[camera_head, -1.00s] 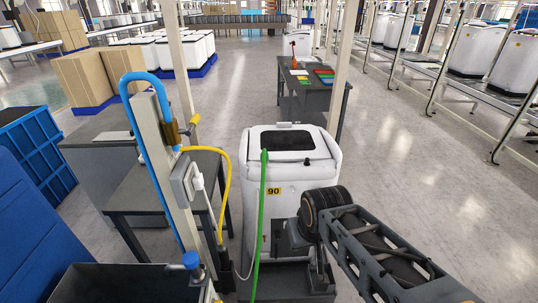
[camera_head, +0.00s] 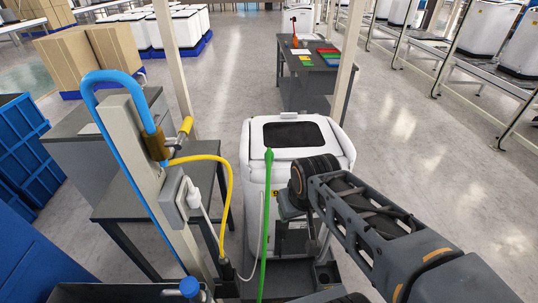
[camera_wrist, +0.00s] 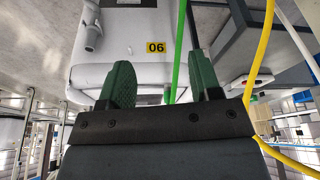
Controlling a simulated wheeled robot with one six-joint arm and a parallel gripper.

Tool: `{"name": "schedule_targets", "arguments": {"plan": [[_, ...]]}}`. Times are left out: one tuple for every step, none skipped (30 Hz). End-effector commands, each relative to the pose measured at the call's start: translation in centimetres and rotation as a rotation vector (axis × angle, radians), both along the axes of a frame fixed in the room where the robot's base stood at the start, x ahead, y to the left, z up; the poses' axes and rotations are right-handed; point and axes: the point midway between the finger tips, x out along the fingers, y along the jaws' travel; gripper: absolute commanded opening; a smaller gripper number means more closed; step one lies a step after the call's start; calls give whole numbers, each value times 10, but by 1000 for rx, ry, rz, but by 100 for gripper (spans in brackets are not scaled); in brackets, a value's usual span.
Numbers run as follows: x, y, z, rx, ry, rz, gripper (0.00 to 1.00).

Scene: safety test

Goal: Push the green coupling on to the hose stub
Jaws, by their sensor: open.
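A thin green hose (camera_head: 266,215) stands upright in front of the white machine (camera_head: 340,150), with a green tip that may be the coupling (camera_head: 268,156). The green hose also shows in the wrist view (camera_wrist: 178,65), running between the fingers nearer the right one. My gripper (camera_wrist: 159,60) is open with nothing clearly held. Its green fingers face the white machine body; their distance to the hose is unclear. In the head view my wrist hides the fingers. A grey stub (camera_wrist: 92,35) sticks out of the machine in the wrist view; I cannot tell whether it is the hose stub.
A post with a blue pipe (camera_head: 92,120) and a yellow hose (camera_head: 229,190) stands left of the machine. A grey table (camera_head: 160,190) is behind the post. A dark table (camera_head: 310,85) with coloured items stands behind the machine.

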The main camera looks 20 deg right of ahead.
Motion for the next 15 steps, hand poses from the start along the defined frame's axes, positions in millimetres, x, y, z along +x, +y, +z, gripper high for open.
{"name": "schedule_targets", "arguments": {"plan": [[9,-1,11,-11,11,32,62],[16,-1,17,-21,21,62,62],[28,-1,26,-36,32,114,62],[38,-1,33,-48,43,158,62],[49,-1,40,-62,56,209,62],[66,-1,49,-80,73,281,62],[79,-1,55,-94,87,339,62],[92,-1,61,-107,100,399,62],[110,-1,66,-123,118,479,62],[123,-1,70,-134,131,538,62],[135,-1,72,-144,144,597,62],[152,-1,74,-157,159,675,62],[164,-1,74,-165,170,732,62],[176,-1,74,-172,180,786,62],[190,-2,73,-181,193,856,62]]}}
